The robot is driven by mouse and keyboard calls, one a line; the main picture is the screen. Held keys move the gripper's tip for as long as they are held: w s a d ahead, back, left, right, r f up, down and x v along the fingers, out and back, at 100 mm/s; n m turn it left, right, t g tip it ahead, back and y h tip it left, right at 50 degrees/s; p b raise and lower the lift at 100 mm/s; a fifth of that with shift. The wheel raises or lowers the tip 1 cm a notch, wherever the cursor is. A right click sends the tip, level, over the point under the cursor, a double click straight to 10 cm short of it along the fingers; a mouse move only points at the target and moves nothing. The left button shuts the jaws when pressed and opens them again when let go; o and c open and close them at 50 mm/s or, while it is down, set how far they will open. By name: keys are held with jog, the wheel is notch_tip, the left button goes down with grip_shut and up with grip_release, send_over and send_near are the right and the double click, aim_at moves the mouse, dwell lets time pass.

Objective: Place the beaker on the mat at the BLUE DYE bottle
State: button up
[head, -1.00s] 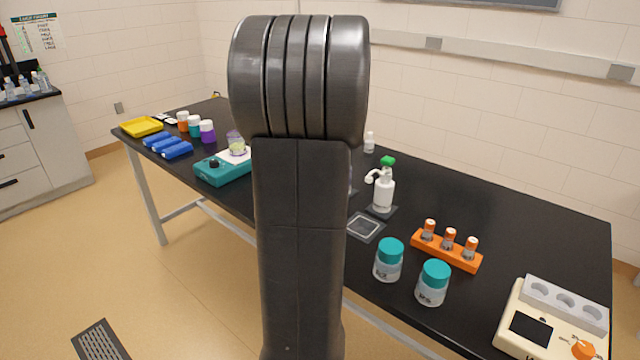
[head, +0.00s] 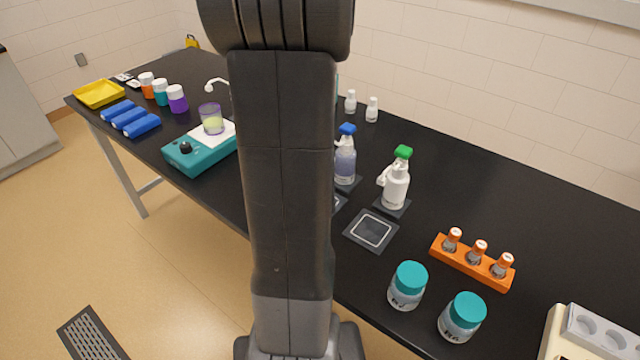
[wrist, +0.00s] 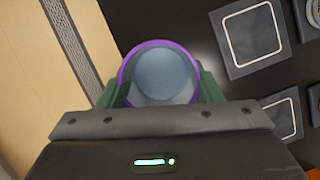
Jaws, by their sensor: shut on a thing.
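My gripper (wrist: 158,92) is shut on a clear beaker (wrist: 163,72) with a purple rim, seen from above in the wrist view. The beaker is over or beside the table edge; its height is unclear. In the head view my arm hides gripper and beaker. The bottle with blue cap and bluish liquid (head: 345,164), likely BLUE DYE, stands right of my arm; its label is unreadable. A dark mat (head: 339,202) in front of it is mostly hidden by my arm. In the wrist view an outlined mat (wrist: 233,60) lies right of the beaker; its bottle is unclear.
A green-capped dispenser bottle (head: 396,186) stands behind another outlined mat (head: 371,246). Two teal-lidded jars (head: 407,288) and an orange vial rack (head: 450,256) are to the right. A teal stirrer (head: 185,158) carries another purple-rimmed beaker (head: 212,120) at left.

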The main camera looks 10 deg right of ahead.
jog(key=w+d+p, duration=0.2)
jog(key=w+d, duration=0.6)
jog(key=shift+w+d+r+p, duration=0.1)
jog(key=shift+w+d+p, duration=0.15)
jog(key=shift+d+p, duration=0.1)
jog(key=shift+w+d+f, duration=0.3)
jog(key=shift+w+d, duration=0.2)
jog(key=shift+w, duration=0.05)
jog(key=shift+w+d+f, duration=0.25)
jog(key=shift+w+d, duration=0.25)
jog(key=shift+f, duration=0.3)
jog(key=shift+f, duration=0.2)
jog(key=o, duration=1)
jog(key=shift+o, duration=0.2)
jog(key=p+v, duration=0.3)
jog(key=v, duration=0.9)
jog(key=shift+r, duration=0.25)
